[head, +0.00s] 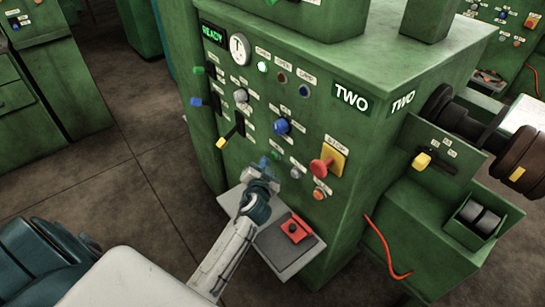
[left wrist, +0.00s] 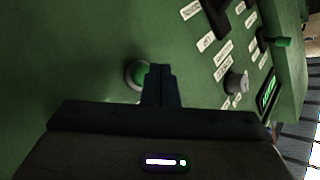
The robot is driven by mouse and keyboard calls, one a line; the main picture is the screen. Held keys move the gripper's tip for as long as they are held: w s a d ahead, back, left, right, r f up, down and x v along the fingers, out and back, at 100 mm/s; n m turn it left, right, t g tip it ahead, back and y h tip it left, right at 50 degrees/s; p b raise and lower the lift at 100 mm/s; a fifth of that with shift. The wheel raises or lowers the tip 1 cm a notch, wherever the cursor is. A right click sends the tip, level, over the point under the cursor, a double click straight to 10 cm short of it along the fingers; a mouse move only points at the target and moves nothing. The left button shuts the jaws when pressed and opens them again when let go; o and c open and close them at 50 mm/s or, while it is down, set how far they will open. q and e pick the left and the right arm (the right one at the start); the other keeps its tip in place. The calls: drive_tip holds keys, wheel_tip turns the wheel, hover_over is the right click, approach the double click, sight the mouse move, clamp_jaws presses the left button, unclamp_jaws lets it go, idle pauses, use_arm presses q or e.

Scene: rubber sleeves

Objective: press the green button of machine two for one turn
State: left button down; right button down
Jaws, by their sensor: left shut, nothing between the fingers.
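Machine two (head: 350,100) is a green cabinet with TWO labels on its front and side. Its front panel carries knobs, lamps and levers. My left gripper (head: 266,163) is shut and empty, its fingertips at the lower part of this panel. The green button (left wrist: 138,74) shows in the left wrist view as a round green cap in a pale ring. The shut fingertips (left wrist: 160,78) of my left gripper stand right beside it and cover its right edge; I cannot tell whether they touch. In the head view the gripper hides most of that spot. My right gripper is not in view.
A red stop button (head: 320,166) on a yellow plate and an orange button (head: 319,193) are right of my gripper. A grey shelf (head: 268,241) with a red piece (head: 295,229) juts out below. A blue knob (head: 281,126) is above. Open floor (head: 125,130) lies left.

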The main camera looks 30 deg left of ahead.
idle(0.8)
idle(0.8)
use_arm(q)
drive_tip(key=shift+w, duration=0.1)
drive_tip(key=shift+w+d, duration=0.2)
drive_tip(key=shift+w, duration=0.1)
idle(0.4)
